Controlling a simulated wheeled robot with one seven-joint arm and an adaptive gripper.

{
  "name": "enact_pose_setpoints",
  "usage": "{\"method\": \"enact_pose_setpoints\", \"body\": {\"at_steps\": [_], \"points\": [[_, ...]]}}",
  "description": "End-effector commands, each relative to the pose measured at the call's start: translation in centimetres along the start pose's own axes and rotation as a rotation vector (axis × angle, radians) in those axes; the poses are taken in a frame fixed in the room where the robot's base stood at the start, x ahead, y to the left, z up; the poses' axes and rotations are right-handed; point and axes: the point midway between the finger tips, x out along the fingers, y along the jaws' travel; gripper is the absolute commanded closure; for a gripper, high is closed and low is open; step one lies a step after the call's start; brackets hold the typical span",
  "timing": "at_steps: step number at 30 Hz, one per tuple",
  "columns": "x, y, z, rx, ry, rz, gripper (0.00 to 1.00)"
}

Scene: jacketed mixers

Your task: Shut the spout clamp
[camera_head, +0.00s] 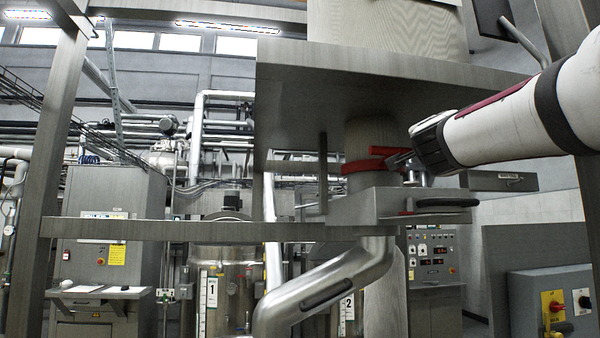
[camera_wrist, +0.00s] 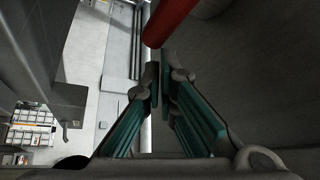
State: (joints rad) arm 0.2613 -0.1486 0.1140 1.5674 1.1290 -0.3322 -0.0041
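The spout clamp (camera_head: 358,167) is a red band around the pale spout (camera_head: 370,137) under the raised platform. A red bar-like part of it (camera_head: 382,150) sticks out to the right, towards my gripper (camera_head: 400,160). My gripper is close beside the clamp's right side and partly hides it. In the wrist view a red bar (camera_wrist: 168,20) lies just beyond the fingertips of my gripper (camera_wrist: 160,78). The fingers are nearly together with only a thin gap, and nothing shows between them. Whether the fingertips touch the bar cannot be told.
The platform (camera_head: 300,95) hangs overhead, and a horizontal beam (camera_head: 180,230) crosses to the left.

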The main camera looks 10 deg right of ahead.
Motion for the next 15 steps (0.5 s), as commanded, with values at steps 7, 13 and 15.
{"method": "enact_pose_setpoints", "body": {"at_steps": [7,13,15], "points": [[-3.7,-1.3,0.2,0.003,0.006,-0.009,1.0],[-7.1,-1.8,1.5,0.002,0.01,-0.01,1.0],[-7.9,-1.9,1.8,0.003,0.012,-0.009,1.0]]}}
